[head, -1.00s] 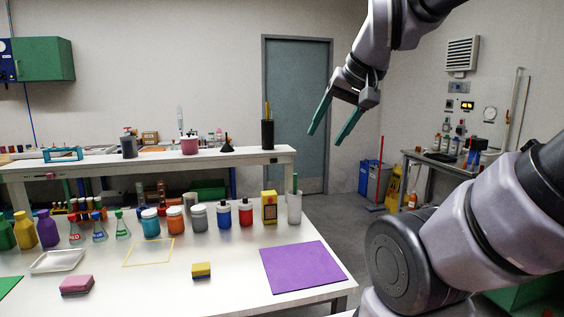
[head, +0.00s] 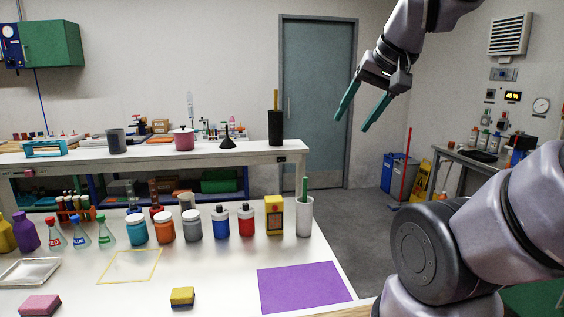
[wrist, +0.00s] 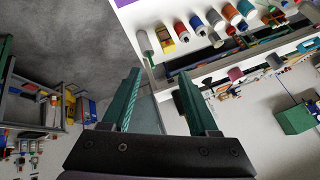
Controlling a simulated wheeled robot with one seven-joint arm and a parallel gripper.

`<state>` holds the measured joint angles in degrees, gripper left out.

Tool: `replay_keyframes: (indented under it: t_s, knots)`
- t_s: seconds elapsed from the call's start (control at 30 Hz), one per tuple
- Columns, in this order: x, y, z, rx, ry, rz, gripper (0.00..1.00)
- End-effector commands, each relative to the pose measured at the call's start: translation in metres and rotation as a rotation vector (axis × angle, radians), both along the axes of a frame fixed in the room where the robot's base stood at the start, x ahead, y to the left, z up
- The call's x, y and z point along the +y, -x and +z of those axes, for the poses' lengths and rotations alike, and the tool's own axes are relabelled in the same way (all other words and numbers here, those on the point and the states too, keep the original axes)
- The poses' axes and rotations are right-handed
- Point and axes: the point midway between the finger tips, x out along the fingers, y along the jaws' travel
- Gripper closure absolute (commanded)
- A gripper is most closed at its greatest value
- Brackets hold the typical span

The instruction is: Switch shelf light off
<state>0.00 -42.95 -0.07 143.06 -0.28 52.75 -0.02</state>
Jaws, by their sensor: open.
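My gripper (head: 352,122) is open and empty, with its two green fingers pointing down and left in front of the grey door in the head view. It also shows in the wrist view (wrist: 160,72) with a wide gap between the fingers. The long white shelf (head: 230,151) stands behind the front bench, to the left of my gripper and apart from it.
The front bench (head: 215,285) holds bottles, flasks, a purple mat (head: 303,288) and a white cup (head: 305,215) with a green-handled tool. A black holder (head: 275,128) stands at the shelf's right end. The floor (head: 380,235) is clear between the bench and the right side table.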

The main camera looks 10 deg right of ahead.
Motion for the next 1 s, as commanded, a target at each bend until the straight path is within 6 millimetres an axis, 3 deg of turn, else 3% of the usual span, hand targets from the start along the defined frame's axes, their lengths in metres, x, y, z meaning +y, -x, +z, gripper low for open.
replay_keyframes:
  t_s: [0.13, 0.17, 0.3, 0.33, 0.57, 1.0]
  knots:
    - [0.0, 0.0, 0.0, 0.0, 0.0, 0.0, 0.4]
    - [0.0, 0.0, 0.0, 0.0, 0.0, 0.0, 0.44]
    - [0.001, -0.003, 0.0, 0.014, -0.018, -0.014, 0.97]
    - [0.002, -0.005, -0.001, 0.024, -0.03, -0.024, 1.0]
    - [0.02, -0.04, -0.009, 0.193, -0.237, -0.198, 1.0]
    - [0.059, -0.146, -0.042, 0.671, -0.779, -0.717, 1.0]
